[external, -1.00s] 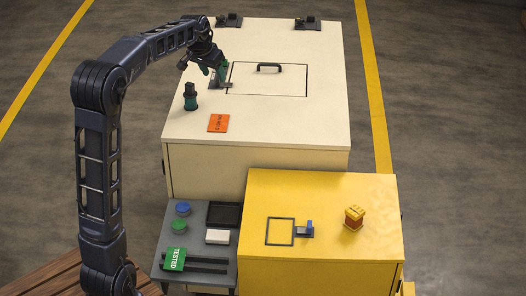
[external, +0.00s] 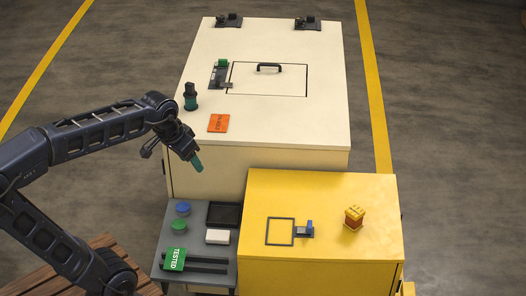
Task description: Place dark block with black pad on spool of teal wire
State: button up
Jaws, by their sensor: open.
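A small upright piece with a teal lower part, which looks like the spool of teal wire (external: 191,104), stands at the left edge of the cream cabinet top. A dark block (external: 190,89) shows on top of it; whether it is separate, and its black pad, are too small to tell. My gripper (external: 196,163) is open, pointing down in front of the cabinet's front left edge, nearer the camera than the spool and apart from it. A teal finger shows; nothing held is visible. A dark bracket (external: 216,82) with a green block (external: 223,62) sits beside the outlined hatch.
The hatch has a black handle (external: 269,67). An orange tag (external: 218,123) lies near the spool. Two dark stands (external: 228,20) (external: 307,23) are at the back. A yellow cabinet (external: 330,248) and a grey side table (external: 196,238) with buttons stand in front.

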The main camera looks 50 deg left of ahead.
jog(key=s+d+f, duration=0.3)
jog(key=s+f, duration=0.2)
jog(key=s, duration=0.3)
jog(key=shift+s+m, duration=0.3)
jog(key=shift+s, duration=0.05)
jog(key=shift+d, duration=0.1)
dwell(0.7)
